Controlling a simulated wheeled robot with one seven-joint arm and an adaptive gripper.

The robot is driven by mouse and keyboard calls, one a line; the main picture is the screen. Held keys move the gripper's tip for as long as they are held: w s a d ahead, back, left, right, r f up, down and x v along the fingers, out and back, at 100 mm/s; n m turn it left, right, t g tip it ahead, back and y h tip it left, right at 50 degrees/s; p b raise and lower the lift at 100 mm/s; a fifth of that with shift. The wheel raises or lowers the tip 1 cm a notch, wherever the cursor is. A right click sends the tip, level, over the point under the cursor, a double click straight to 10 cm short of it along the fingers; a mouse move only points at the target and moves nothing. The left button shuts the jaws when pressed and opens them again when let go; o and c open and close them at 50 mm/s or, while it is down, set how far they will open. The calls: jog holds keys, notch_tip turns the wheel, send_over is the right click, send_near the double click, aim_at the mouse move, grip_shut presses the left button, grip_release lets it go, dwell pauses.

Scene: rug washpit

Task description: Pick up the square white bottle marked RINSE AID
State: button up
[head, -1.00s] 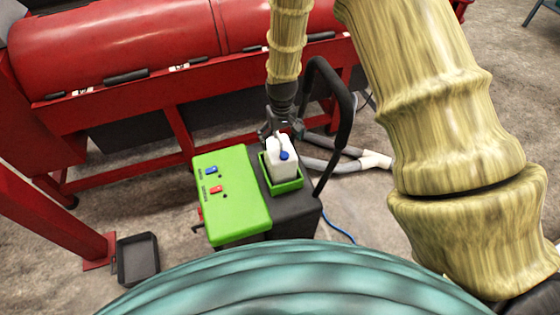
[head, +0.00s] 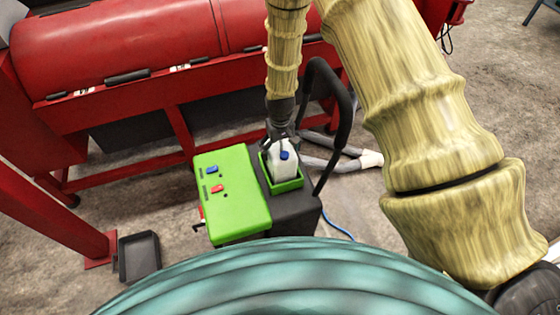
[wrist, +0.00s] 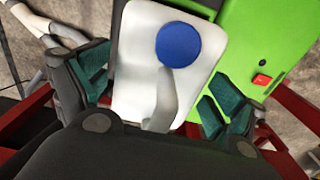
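The white bottle (head: 284,160) with a blue cap stands upright in a small green tray (head: 285,187) on the dark cart. In the wrist view the bottle (wrist: 136,60) shows from above, with its round blue cap and white handle. No RINSE AID lettering is readable. My gripper (head: 280,143) is down over the bottle's top from behind. In the wrist view its green-padded fingers (wrist: 152,98) are spread on either side of the bottle. A gap shows at the left pad; whether the right pad touches the bottle is hard to tell.
A green control panel (head: 232,200) with blue and red switches is left of the tray. A black handle (head: 345,125) rises on the right. A red machine (head: 120,50) stands behind. A black pan (head: 138,258) lies on the floor at left.

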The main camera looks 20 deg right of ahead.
jog(key=c, duration=1.6)
